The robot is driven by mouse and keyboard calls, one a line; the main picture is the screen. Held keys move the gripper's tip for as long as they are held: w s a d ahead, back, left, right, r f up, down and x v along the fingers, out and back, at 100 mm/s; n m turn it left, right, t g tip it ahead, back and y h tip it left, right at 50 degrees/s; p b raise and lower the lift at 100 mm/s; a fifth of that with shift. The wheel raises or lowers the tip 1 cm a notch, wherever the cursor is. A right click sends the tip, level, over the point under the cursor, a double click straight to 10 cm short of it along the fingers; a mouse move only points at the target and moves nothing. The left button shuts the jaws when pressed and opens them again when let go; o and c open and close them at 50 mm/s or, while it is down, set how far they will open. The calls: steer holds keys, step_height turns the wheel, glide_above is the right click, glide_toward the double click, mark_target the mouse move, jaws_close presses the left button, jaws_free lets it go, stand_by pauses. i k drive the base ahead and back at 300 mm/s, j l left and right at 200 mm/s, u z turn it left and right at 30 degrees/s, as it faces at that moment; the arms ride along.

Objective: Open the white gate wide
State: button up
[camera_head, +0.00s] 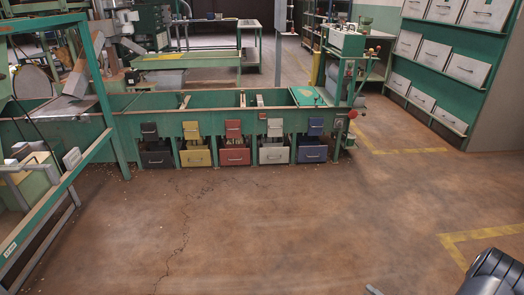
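The white gate (275,128) is a small pale panel on the front of the long green hopper bench, fourth from the left in a row of coloured gates. It appears to be down, but its exact opening is too small to tell. A white drawer-like bin (273,156) with a handle stands below it, with a dark gap between them. A dark rounded part of my arm shows at the bottom right corner, well away from the bench. My gripper cannot be made out; a small grey tip at the bottom edge may belong to it.
Beside the white gate are the red gate (233,128) and the blue gate (315,127), each above a bin of its colour. A green frame (105,100) stands at left. Shelves with pale bins (465,65) stand at right. The brown floor (260,230) in front is clear.

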mark_target(274, 126)
steer(key=i, duration=1.7)
steer(key=i+u, duration=0.15)
steer(key=i, duration=0.35)
steer(key=i+l+u, duration=0.15)
steer(key=i, duration=0.35)
steer(key=i+l+u, duration=0.2)
steer(key=i, duration=0.3)
steer(key=i+l+u, duration=0.15)
steer(key=i, duration=0.3)
